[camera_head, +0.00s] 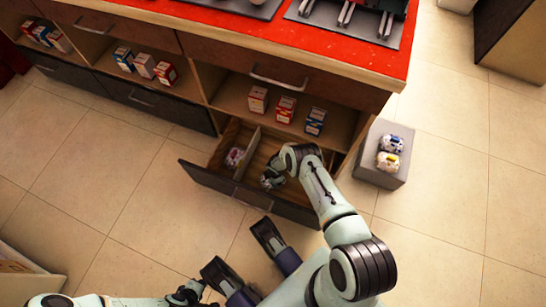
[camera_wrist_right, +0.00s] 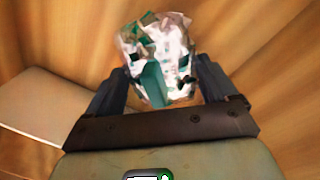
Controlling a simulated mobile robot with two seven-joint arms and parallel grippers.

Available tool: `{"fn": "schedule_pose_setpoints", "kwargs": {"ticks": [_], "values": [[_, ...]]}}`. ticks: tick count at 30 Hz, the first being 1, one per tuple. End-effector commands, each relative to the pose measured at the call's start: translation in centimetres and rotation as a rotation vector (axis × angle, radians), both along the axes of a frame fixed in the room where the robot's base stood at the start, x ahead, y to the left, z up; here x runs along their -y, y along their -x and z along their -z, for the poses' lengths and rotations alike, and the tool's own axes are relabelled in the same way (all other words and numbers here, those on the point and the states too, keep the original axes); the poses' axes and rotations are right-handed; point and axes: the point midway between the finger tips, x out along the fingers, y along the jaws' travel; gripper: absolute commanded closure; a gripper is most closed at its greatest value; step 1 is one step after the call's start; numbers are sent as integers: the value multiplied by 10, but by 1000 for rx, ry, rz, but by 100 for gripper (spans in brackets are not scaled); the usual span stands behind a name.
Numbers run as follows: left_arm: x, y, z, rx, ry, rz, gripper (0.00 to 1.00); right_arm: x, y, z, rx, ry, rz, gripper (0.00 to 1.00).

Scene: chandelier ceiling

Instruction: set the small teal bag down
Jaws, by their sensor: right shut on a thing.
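The small teal bag (camera_wrist_right: 157,60), crumpled with white and teal patches, is between the two dark fingers of my right gripper in the right wrist view. Wooden drawer surfaces show around it, and I cannot tell whether it touches the floor of the drawer. In the head view my right gripper (camera_head: 270,179) is inside the right compartment of the open drawer (camera_head: 247,196), where the arm and hand largely hide the bag. My left gripper (camera_head: 188,291) is low at the bottom left, away from the drawer, and its fingers are unclear.
A divider (camera_head: 247,152) splits the drawer. A small whitish and reddish bag (camera_head: 235,157) lies in its left compartment. A grey block (camera_head: 378,176) at right bears two small bags. Several small boxes stand on the shelves above the drawers.

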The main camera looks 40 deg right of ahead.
Motion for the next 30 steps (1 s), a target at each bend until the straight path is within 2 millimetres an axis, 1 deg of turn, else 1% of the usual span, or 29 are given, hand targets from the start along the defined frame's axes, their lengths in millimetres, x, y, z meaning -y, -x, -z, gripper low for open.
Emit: {"fn": "schedule_pose_setpoints", "kwargs": {"ticks": [1, 10, 17, 18, 19, 26, 29, 30], "values": [[0, 2, 2, -7, 0, -1, 57, 0, 0, 3, 0, 0, 0, 57], [0, 3, 2, -10, 1, -1, 57, 0, 0, 2, 0, 0, 0, 57], [-1, 9, 7, -31, 2, -3, 57, 0, 0, 5, 1, 0, 0, 57], [-1, 10, 6, -33, 2, -2, 57, 0, 0, 5, 0, 0, 0, 4], [-1, 10, 6, -32, 1, -3, 57, 0, 0, 5, 0, 0, 0, 0], [-1, 9, 5, -28, 2, -3, 57, 0, 0, 4, 0, 0, 0, 0], [-1, 4, 1, -12, 0, -1, 57, 0, 0, 1, 0, 0, 0, 0], [0, 0, -3, 1, 0, 0, 57, 0, 0, -2, 0, 0, -1, 0]]}}
